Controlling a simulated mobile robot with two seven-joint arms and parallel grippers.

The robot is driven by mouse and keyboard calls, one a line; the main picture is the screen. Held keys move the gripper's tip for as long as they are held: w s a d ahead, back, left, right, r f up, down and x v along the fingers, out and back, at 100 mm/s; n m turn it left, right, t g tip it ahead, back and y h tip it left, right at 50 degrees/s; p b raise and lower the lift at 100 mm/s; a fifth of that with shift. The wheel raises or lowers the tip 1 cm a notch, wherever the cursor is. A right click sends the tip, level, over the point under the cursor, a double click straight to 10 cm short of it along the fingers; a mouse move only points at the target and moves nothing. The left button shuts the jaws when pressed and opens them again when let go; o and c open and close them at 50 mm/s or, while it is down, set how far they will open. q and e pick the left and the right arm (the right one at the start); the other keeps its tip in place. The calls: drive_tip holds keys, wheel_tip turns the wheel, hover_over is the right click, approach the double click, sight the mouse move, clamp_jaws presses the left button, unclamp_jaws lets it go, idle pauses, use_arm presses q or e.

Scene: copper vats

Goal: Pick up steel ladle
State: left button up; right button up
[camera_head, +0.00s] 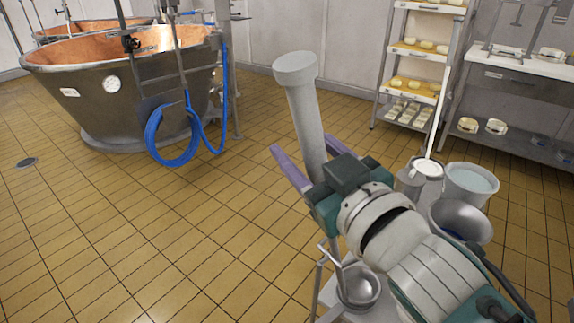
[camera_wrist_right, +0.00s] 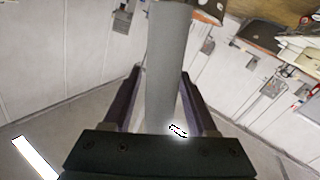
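A grey round shaft with a flared end (camera_head: 301,110) stands upright at the middle of the head view. I take it for the steel ladle's handle, but cannot be sure. My right gripper (camera_head: 318,160) has its purple fingers spread, with the shaft between them. In the right wrist view the shaft (camera_wrist_right: 165,70) rises between the two dark fingers, with a narrow gap beside it. The shaft's lower end is hidden by the gripper. A small steel bowl (camera_head: 360,288) sits below the wrist; whether it joins the shaft is hidden. My left gripper is out of view.
A copper-lined vat (camera_head: 125,95) with a blue hose (camera_head: 172,150) stands at the left. Buckets (camera_head: 470,182) and a steel basin (camera_head: 462,220) are to the right of my arm. A rack of cheeses (camera_head: 414,65) stands behind. The tiled floor (camera_head: 150,240) at the left is clear.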

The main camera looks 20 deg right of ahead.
sight(306, 61)
clamp_jaws()
idle(0.3)
idle(0.3)
wheel_tip(306, 61, up, 27)
drive_tip(key=p, duration=1.4)
